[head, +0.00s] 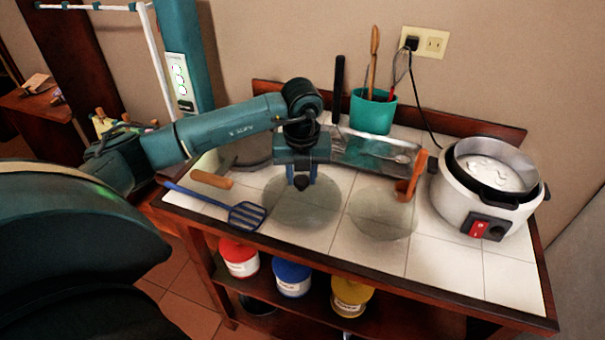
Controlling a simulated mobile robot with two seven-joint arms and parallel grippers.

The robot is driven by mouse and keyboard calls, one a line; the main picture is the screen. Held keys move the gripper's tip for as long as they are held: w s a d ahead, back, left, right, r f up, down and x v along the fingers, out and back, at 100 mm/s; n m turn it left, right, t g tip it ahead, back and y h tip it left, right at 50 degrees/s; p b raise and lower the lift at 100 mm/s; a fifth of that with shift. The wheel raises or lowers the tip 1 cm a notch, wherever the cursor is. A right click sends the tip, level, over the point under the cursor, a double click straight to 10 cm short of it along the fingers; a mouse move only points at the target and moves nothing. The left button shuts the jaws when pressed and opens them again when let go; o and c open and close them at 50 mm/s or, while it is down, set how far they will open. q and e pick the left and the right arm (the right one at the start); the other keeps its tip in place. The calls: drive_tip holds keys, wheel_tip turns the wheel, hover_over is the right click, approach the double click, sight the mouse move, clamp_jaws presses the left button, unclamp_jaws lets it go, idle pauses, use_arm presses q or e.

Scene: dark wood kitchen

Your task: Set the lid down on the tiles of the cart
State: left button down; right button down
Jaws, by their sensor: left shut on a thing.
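The round glass lid (300,211) is over the white tiles of the cart (436,262), left of the middle. My left gripper (302,180) points down from above it, shut on its dark knob. The lid looks level. I cannot tell whether its rim touches the tiles or hangs just above them. A second pale, see-through round disc (384,215) shows on the tiles to the right of the lid. My right gripper is not in view.
A blue slotted spatula (247,214) and a wooden-handled tool (211,179) lie left of the lid. A metal tray (375,155) and green utensil pot (372,112) stand behind. An open white cooker (452,205) stands right. Bare tiles show at the front right.

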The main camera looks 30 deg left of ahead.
use_arm(q)
drive_tip(key=shift+f, duration=0.35)
drive_tip(key=shift+w, duration=0.1)
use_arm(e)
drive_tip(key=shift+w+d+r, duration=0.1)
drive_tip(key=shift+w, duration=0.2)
use_arm(q)
drive_tip(key=c, duration=1.5)
unclamp_jaws()
drive_tip(key=shift+f, duration=0.2)
drive_tip(key=o, duration=0.5)
drive_tip(key=shift+r, duration=0.1)
